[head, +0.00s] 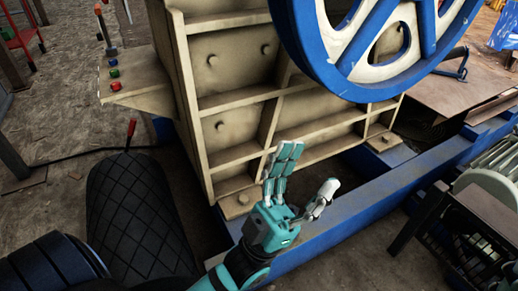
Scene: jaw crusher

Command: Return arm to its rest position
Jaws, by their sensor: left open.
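My left gripper (305,180) is a teal and white hand with several fingers, in the lower middle of the head view. Its fingers are extended and spread from the thumb, and nothing is between them. It appears in front of the lower part of the beige jaw crusher frame (222,57) and the blue base beam (352,212). I cannot tell whether it touches either one. My right gripper does not show.
A big blue flywheel (307,50) stands at the top right of the crusher. A slatted machine part (490,185) is at right. Bare floor (60,110) shows at left.

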